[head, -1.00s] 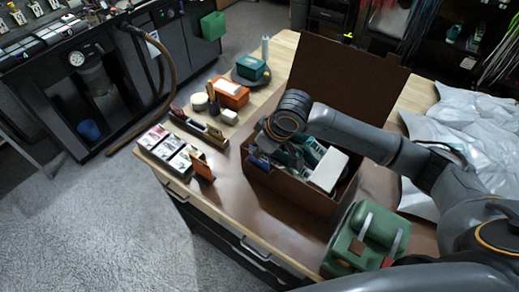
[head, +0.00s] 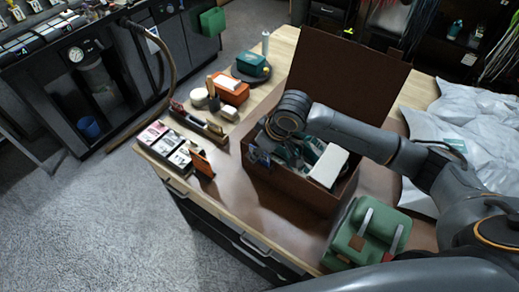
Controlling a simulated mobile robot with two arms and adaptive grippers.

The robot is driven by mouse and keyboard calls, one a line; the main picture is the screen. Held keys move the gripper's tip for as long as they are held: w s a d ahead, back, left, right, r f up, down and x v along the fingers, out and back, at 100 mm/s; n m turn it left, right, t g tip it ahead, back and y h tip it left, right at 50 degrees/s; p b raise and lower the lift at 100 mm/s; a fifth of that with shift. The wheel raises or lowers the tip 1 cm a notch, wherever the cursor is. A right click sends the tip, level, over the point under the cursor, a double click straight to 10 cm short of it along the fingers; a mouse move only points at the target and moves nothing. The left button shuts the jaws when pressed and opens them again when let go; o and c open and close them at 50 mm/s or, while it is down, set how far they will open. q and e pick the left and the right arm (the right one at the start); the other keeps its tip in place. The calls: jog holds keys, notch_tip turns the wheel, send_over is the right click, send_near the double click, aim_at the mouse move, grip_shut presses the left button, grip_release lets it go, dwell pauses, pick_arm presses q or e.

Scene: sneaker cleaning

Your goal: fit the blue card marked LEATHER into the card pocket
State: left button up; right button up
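A small blue card (head: 260,157) shows at the left front corner of the brown box (head: 290,195). Its lettering is too small to read. My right gripper (head: 264,144) is just above the card, pointing down, with its wrist over the box's open top. The fingers are dark and partly hidden, so I cannot tell whether they hold the card or are apart from it. I cannot make out the card pocket, nor whether the card is in one. My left gripper is out of view.
Inside the box are teal items and a white block (head: 328,166). A green case (head: 365,235) stands at the front right. Small cards (head: 165,142), an orange-and-dark card holder (head: 202,162) and a brush rack (head: 200,125) are left. Bare tabletop lies before the box.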

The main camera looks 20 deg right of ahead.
jog(key=shift+r, duration=0.1)
jog(key=v, duration=1.1)
jog(key=shift+s+d+r, duration=0.15)
jog(key=shift+d+r, duration=0.05)
jog(key=shift+r, duration=0.15)
